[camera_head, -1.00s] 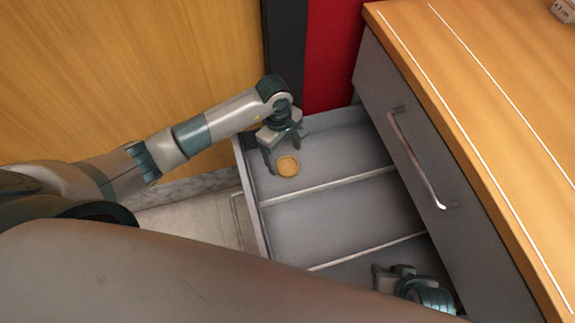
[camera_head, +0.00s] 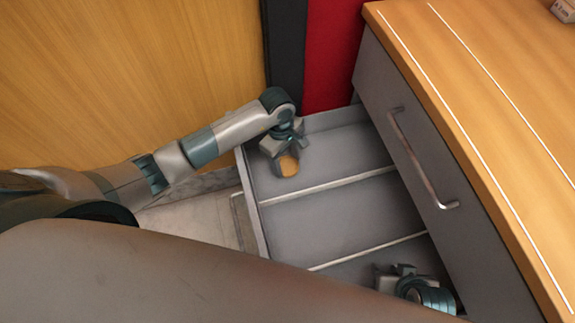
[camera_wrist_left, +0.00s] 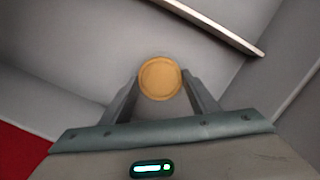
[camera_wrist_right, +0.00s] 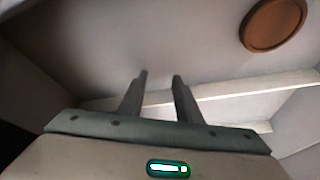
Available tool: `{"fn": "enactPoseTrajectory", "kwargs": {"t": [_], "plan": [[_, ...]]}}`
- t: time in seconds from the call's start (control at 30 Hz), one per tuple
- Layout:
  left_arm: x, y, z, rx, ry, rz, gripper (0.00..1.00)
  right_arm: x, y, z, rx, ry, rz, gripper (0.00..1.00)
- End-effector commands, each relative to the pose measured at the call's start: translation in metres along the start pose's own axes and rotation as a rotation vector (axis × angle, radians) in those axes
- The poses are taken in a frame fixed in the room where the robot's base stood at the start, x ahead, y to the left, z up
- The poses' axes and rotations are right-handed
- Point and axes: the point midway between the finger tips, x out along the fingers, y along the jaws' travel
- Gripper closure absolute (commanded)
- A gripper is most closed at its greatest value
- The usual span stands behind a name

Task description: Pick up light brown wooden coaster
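The light brown round coaster (camera_head: 288,166) lies in the far compartment of the open drawer, partly covered by my left gripper (camera_head: 282,158) in the head view. In the left wrist view the coaster (camera_wrist_left: 160,78) sits between the two fingertips of my left gripper (camera_wrist_left: 160,76), which are spread about its width. I cannot tell whether the fingers touch its edges. My right gripper (camera_head: 383,279) is low in the near part of the drawer. In the right wrist view its fingers (camera_wrist_right: 160,76) are apart with nothing between them.
A darker brown round coaster (camera_wrist_right: 273,22) lies ahead and right of my right gripper. Thin dividers (camera_head: 330,186) split the grey drawer (camera_head: 345,220). The cabinet front with its handle (camera_head: 420,160) and wooden top (camera_head: 480,80) stand to the right.

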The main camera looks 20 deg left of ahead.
Motion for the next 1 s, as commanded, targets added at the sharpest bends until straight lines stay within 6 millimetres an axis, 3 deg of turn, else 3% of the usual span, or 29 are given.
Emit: {"fn": "enactPoseTrajectory", "kwargs": {"t": [0.43,0.7,1.0], "plan": [[-0.006,0.001,0.001,0.001,0.0,0.002,0.67,0.0,0.0,0.0,0.0,-0.001,0.001,0.69],[-0.04,0.001,0.004,0.003,0.002,0.004,0.67,-0.002,0.001,0.001,-0.001,-0.009,0.003,0.69],[-0.067,-0.005,0.064,0.006,-0.002,0.003,0.67,-0.002,0.002,0.004,0.0,-0.018,0.006,0.69]]}}
